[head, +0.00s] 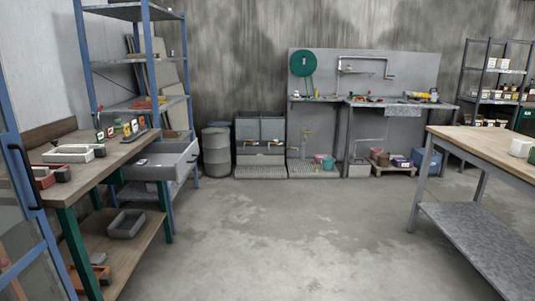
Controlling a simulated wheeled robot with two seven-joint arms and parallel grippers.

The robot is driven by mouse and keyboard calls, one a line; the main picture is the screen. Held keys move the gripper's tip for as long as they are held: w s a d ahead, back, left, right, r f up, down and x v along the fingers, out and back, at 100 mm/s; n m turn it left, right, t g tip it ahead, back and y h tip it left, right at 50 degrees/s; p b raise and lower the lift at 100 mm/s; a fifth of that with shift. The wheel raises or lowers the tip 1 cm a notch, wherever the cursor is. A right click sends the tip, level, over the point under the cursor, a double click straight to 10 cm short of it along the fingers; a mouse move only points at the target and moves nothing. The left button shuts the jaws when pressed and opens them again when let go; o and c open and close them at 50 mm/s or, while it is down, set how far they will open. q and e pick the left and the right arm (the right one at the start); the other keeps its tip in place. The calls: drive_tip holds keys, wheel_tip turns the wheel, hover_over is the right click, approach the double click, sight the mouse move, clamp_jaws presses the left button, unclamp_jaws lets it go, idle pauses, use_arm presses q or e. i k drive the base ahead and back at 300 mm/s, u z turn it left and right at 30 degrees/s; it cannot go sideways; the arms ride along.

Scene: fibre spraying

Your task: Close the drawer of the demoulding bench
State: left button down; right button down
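The demoulding bench (105,168) stands at the left, with a wooden top and green legs. Its grey drawer (172,162) is pulled out under the top and juts to the right into the room. A small light-coloured item lies inside the drawer. A dark handle (192,158) shows on the drawer's front. Neither of my grippers shows in the head view.
A blue-framed shelf rack (147,60) stands behind the bench, close to the drawer. Another wooden-topped table (480,147) stands at the right. A grey barrel (217,152) and two sinks stand at the back. The concrete floor (285,235) between is clear.

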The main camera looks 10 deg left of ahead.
sight(176, 158)
drive_tip(key=z, duration=0.5)
drive_tip(key=i, duration=2.1)
drive_tip(key=u, duration=1.2)
drive_tip(key=i, duration=1.05)
drive_tip(key=u, duration=1.2)
drive_tip(key=i, duration=0.6)
